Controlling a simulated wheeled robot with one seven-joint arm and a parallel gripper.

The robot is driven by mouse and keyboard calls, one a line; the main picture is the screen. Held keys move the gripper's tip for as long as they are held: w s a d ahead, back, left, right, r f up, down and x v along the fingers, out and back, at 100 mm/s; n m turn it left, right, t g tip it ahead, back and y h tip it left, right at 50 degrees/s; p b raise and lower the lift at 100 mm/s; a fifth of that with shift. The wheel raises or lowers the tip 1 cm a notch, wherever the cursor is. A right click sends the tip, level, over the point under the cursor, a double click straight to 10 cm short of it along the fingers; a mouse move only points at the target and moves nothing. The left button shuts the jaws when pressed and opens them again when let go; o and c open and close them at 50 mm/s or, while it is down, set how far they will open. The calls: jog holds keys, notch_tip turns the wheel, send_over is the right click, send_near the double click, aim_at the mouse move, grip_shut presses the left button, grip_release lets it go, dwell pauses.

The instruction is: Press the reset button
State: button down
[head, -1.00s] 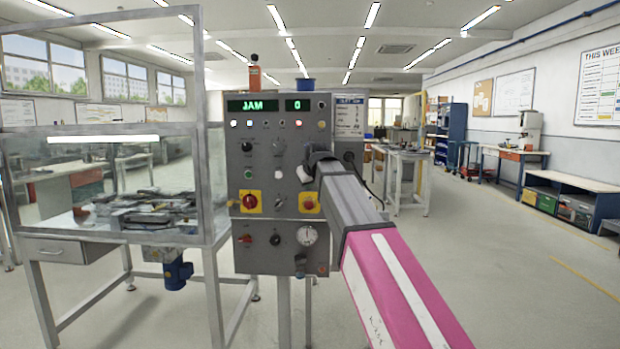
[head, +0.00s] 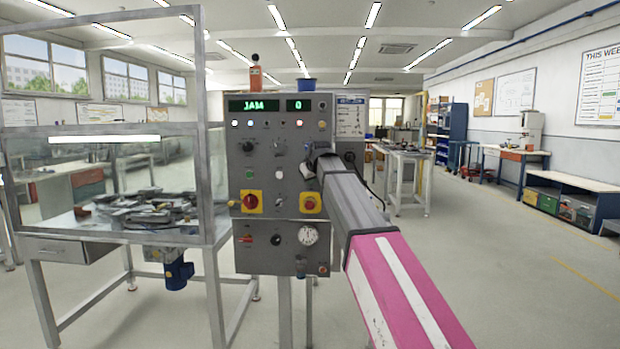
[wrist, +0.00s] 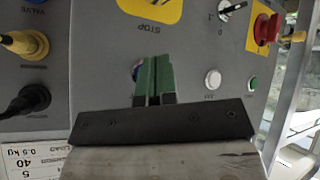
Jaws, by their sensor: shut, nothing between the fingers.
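The grey control panel (head: 264,150) stands ahead, its green displays reading JAM and 0. My gripper (wrist: 155,58) is shut and empty, its green fingertips close to the panel face in the wrist view, which is upside down. A blue-looking button (wrist: 136,68) shows partly behind the fingers; its label is hidden, and I cannot tell whether the tips touch it. Beside it are a white button (wrist: 212,79) and a green button (wrist: 251,83), also seen in the head view as white (head: 279,173) and green (head: 249,173). I cannot read which is reset.
A yellow STOP plate (wrist: 150,10) lies close to the fingertips. A red knob (wrist: 266,29), a yellow-topped lever (wrist: 24,43) and a black knob (wrist: 25,100) stick out from the panel. A glass-walled machine table (head: 110,237) stands left of it. Floor is open on the right.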

jog(key=shift+w, duration=0.65)
jog(key=shift+w, duration=0.1)
dwell(1.5)
jog(key=shift+w, duration=0.3)
jog(key=shift+w, duration=0.45)
dwell(0.7)
jog(key=shift+s, duration=0.85)
jog(key=s, duration=0.5)
jog(key=shift+a, duration=0.1)
dwell(0.4)
